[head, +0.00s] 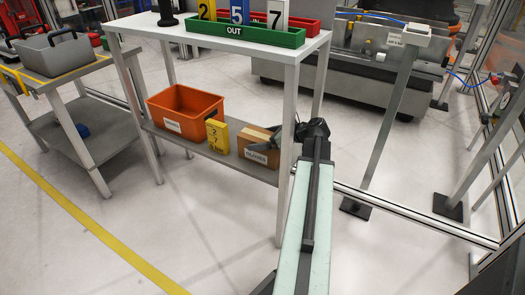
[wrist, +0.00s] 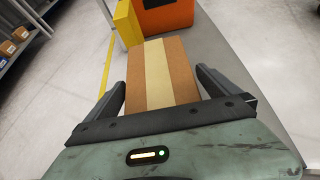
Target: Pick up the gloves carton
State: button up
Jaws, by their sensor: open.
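The gloves carton (head: 259,147) is a brown cardboard box with a white label, on the lower shelf of the white table. In the wrist view the carton (wrist: 160,72) shows its top with a pale tape strip, between the two fingers. My gripper (wrist: 161,84) is open, with a dark finger on each side of the carton; I cannot tell whether either touches it. In the head view my gripper (head: 294,138) is at the carton's right end, and my arm covers part of the area beside it.
A yellow box (head: 217,136) stands just left of the carton, and an orange bin (head: 186,112) is beyond it on the lower shelf (head: 195,146). The tabletop above holds a green OUT tray (head: 245,36). A table leg (head: 287,185) stands close beside my arm.

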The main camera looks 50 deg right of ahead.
jog(key=shift+w+f, duration=0.15)
jog(key=shift+w, duration=0.05)
jog(key=c, duration=1.7)
notch_tip(320, 180, up, 10)
jog(key=p, duration=1)
jog(key=shift+r+p, duration=0.25)
jog(key=shift+p, duration=0.1)
